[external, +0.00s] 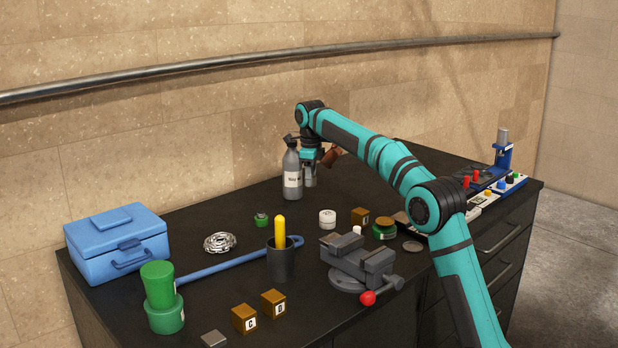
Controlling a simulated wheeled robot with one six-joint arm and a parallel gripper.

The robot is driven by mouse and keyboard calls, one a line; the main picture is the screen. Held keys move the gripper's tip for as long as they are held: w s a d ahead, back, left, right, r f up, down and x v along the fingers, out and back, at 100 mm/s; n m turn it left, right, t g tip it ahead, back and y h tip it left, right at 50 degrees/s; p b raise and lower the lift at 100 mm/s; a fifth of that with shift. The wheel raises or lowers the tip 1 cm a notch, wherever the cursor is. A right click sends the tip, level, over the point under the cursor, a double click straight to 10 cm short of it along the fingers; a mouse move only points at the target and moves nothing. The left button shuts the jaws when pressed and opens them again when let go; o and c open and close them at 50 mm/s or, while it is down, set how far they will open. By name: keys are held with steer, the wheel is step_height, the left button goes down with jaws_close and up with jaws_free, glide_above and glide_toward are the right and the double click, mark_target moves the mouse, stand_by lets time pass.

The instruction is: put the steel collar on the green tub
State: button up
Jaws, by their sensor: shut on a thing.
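My gripper (310,172) points down at the back of the bench, just right of and partly behind a grey bottle. It is shut on a small grey metallic piece (310,182), which looks like the steel collar; its shape is partly hidden by the fingers and bottle. A low green tub (384,232) stands right of centre, behind the vice. A smaller green piece with a grey top (261,220) sits left of centre. Two green containers (158,285) are stacked at the front left. I cannot tell for certain which green one is the tub.
The grey labelled bottle (292,175) stands close beside my gripper. A vice (358,262), a dark cup with a yellow item (280,262), a white round container (327,217) and wooden blocks (272,303) crowd the middle and front. A blue toolbox (117,244) stands at left.

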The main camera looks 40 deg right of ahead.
steer(key=shift+r, duration=0.45)
steer(key=a+r+n, duration=0.2)
steer(key=a, duration=0.7)
steer(key=a+r+n, duration=0.2)
steer(key=a, duration=0.7)
steer(key=n, duration=1.2)
glide_toward(157, 268)
steer(key=shift+f, duration=3.2)
steer(key=o, duration=1)
steer(key=shift+f, duration=0.1)
